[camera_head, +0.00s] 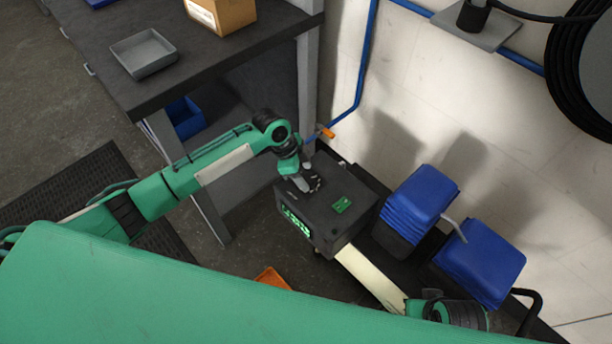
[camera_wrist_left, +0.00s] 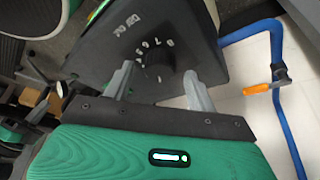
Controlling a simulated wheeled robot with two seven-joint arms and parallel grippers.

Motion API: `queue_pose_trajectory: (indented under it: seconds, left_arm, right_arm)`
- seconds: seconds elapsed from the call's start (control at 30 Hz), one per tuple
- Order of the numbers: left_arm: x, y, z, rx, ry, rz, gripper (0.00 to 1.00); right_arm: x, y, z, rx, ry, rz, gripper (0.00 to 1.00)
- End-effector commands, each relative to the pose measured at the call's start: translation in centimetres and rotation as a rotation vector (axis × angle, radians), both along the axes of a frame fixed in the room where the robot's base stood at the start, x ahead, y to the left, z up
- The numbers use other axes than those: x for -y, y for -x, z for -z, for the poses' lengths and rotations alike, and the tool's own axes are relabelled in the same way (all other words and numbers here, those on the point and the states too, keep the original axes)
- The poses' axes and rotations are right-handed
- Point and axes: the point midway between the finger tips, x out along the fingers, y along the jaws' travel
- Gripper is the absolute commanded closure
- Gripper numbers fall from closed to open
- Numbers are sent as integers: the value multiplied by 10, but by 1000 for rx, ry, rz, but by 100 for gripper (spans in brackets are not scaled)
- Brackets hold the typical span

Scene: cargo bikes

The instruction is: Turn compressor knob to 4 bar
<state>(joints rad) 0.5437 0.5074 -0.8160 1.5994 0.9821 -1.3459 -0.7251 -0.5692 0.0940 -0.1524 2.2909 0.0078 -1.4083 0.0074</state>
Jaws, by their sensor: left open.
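The compressor (camera_head: 345,235) is a dark box with a green lit display on its front, standing low near the wall. Its black round knob (camera_wrist_left: 160,60) shows in the left wrist view, ringed by white numerals on the dark top panel. I cannot read which numeral it points to. My left gripper (camera_head: 306,184) is over the compressor's top, pointing down. In the left wrist view its two grey fingers (camera_wrist_left: 158,76) are open, one on each side of the knob, with gaps visible. The knob is hidden in the head view. My right gripper is not seen.
A dark workbench (camera_head: 235,62) with a grey tray (camera_head: 144,56) and a cardboard box (camera_head: 222,12) stands behind my left arm. A blue pipe with an orange-handled valve (camera_head: 326,132) runs along the wall. Blue stacked items (camera_head: 480,262) sit right of the compressor.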

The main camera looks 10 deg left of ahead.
Motion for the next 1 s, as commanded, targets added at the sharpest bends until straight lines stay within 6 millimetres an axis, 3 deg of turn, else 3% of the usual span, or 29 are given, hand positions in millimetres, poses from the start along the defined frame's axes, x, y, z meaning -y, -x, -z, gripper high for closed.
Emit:
queue_pose_trajectory:
  seconds: [0.17, 0.47, 0.7, 1.0]
  left_arm:
    - [6, -1, 13, 0, 0, 0, 43]
    - [6, -1, 15, 0, 0, 0, 43]
    - [6, -1, 15, 0, 0, 0, 87]
    - [6, -1, 14, 0, 0, 29, 87]
  right_arm:
    - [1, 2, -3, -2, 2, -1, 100]
    - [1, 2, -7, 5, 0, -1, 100]
    - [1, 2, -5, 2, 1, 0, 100]
    - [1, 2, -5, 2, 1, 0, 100]
